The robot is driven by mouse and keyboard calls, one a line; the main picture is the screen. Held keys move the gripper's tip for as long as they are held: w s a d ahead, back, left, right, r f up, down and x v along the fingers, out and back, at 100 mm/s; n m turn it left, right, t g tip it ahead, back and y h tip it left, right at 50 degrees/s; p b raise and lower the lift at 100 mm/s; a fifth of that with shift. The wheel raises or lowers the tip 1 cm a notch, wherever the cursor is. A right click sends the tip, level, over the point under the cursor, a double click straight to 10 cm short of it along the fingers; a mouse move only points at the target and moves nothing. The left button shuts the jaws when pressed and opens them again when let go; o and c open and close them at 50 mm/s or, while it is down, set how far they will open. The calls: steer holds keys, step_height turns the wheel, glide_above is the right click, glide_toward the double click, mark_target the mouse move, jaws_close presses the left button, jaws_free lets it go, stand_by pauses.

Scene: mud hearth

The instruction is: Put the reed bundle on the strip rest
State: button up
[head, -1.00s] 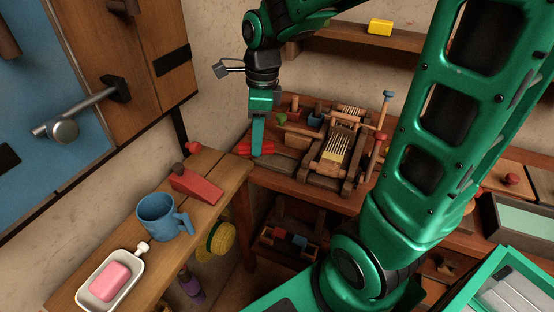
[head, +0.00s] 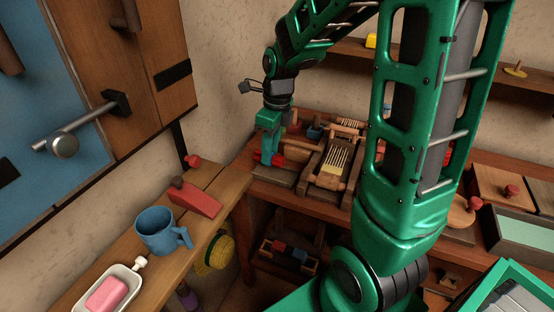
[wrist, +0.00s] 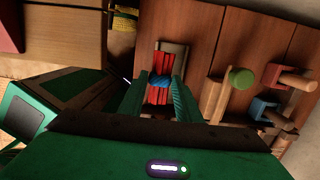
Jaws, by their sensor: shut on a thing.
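The reed bundle (wrist: 160,90) is a set of red reeds with a blue band around the middle. In the wrist view it lies between the two fingers of my gripper (wrist: 158,100), which is shut on it. In the head view my gripper (head: 270,160) points down at the left part of the bench, and a red end of the bundle (head: 278,158) shows beside the fingers. A flat grey-brown slab (head: 273,173), which looks like the strip rest, lies just below. Its pale end (wrist: 175,48) shows past the bundle in the wrist view. I cannot tell whether the bundle touches it.
A wooden frame device with pale strips (head: 333,160) stands close right of my gripper. A green-topped peg (wrist: 241,77) is nearby. A shelf at left holds a blue mug (head: 160,232), a red wedge (head: 195,198) and a soap dish (head: 126,300).

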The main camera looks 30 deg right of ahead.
steer(key=shift+w+d+f, duration=0.15)
steer(key=shift+d+f, duration=0.2)
steer(key=shift+d, duration=0.2)
steer(key=shift+w+d+f, duration=0.15)
steer(key=shift+d+f, duration=0.2)
steer(key=shift+d, duration=0.15)
steer(key=shift+f, duration=1.95)
steer(key=o, duration=1)
